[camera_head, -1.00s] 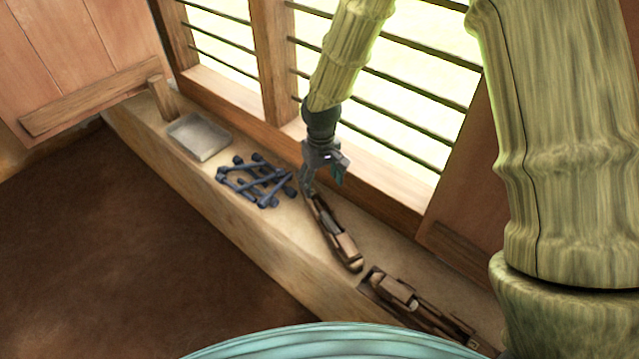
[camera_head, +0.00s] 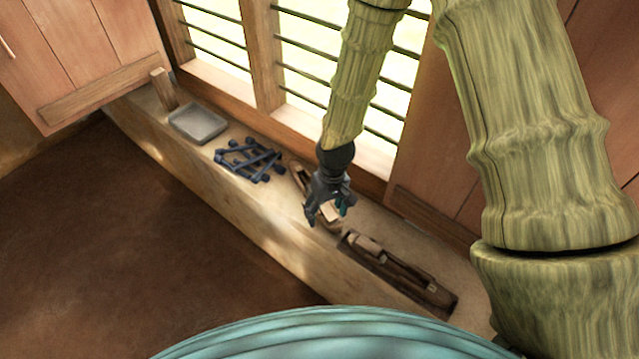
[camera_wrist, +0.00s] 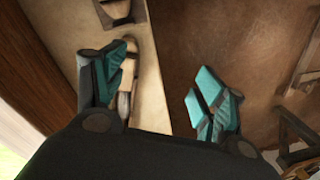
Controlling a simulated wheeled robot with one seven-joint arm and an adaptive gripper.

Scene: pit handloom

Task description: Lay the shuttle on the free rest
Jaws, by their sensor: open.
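A brown wooden shuttle (camera_head: 301,180) lies on the pale ledge below the barred window, partly hidden by my gripper (camera_head: 327,214). My gripper is open over its nearer end, with no visible hold on it. In the wrist view the two teal fingers are well apart (camera_wrist: 162,82). The shuttle (camera_wrist: 124,103) shows there beside and partly behind the left finger, and the right finger is over the brown floor. A dark long wooden tray (camera_head: 436,296) with a wooden piece in it (camera_head: 368,246) sits nearer on the ledge. I cannot tell which thing is the free rest.
Several dark blue bobbin-like rods (camera_head: 250,160) lie heaped on the ledge (camera_head: 215,180) beyond the shuttle. A grey shallow tray (camera_head: 198,123) and an upright wooden block (camera_head: 163,88) stand farther away. The window wall bounds one side; the brown floor (camera_head: 130,240) is clear.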

